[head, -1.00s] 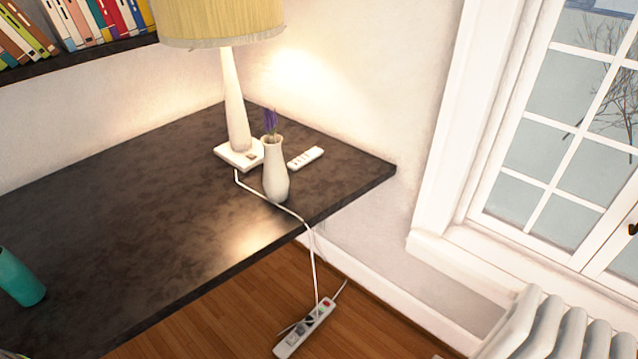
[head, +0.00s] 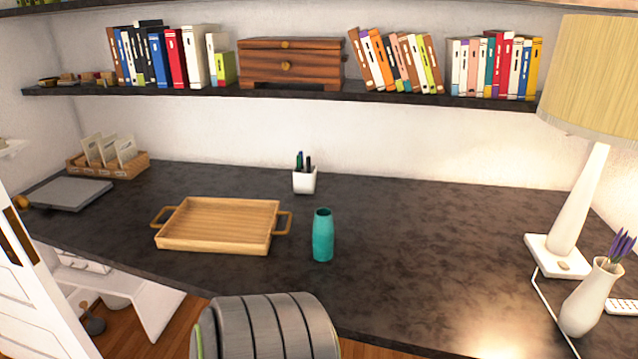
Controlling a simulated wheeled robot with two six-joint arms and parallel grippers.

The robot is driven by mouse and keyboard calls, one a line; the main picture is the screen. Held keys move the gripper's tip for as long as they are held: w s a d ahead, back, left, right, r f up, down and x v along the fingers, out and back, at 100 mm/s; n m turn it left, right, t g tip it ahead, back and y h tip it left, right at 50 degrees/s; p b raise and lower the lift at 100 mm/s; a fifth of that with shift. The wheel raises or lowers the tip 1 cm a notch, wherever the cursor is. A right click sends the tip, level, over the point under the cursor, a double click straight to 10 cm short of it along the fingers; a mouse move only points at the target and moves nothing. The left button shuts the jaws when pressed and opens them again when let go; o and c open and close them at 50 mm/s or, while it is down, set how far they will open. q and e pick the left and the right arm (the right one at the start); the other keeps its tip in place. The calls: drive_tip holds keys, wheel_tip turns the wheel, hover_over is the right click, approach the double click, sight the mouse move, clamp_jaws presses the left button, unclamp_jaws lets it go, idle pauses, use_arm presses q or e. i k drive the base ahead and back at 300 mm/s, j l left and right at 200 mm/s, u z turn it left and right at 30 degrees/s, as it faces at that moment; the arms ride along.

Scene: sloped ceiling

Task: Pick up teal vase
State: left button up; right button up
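The teal vase (head: 323,238) stands upright on the dark desk (head: 420,235), a little right of the picture's middle. It is just right of the wooden tray (head: 218,245) and apart from it. Its whole front is in view, and its top opening shows dark and empty. Neither of my grippers shows in the head view.
A white pen cup (head: 304,181) stands behind the vase. A lamp (head: 575,205) and a white vase with purple flowers (head: 590,300) stand at the right. A rounded grey ribbed object (head: 265,328) is in front of the desk. The desk right of the teal vase is clear.

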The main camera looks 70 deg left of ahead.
sight(323, 230)
drive_tip(key=u, duration=2.3)
